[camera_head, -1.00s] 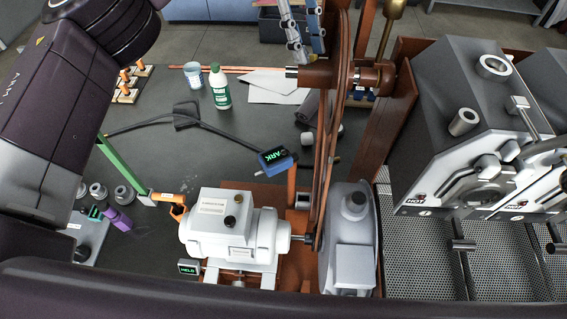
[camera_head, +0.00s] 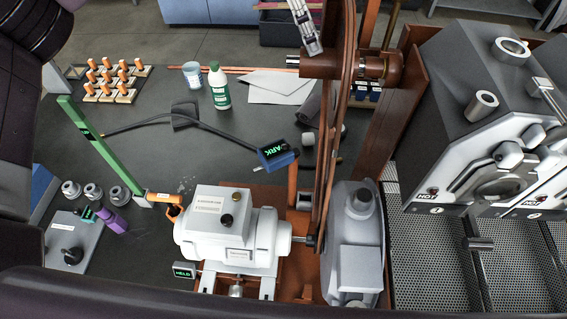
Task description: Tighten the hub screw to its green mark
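The reddish-brown hub (camera_head: 372,66) sits on the upper shaft beside the tall belt wheel, near the top of the head view. I cannot make out the hub screw or its green mark. My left gripper (camera_head: 310,40) shows as narrow silver finger parts at the top edge, pointing down beside the left end of this shaft. Its upper part is out of the frame, and I cannot tell its opening or whether it touches anything. My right gripper is not in view.
The motor (camera_head: 226,235) stands front centre, with the roaster (camera_head: 470,110) at right. A blue block (camera_head: 277,155) reading "ARK" ends a black bar.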

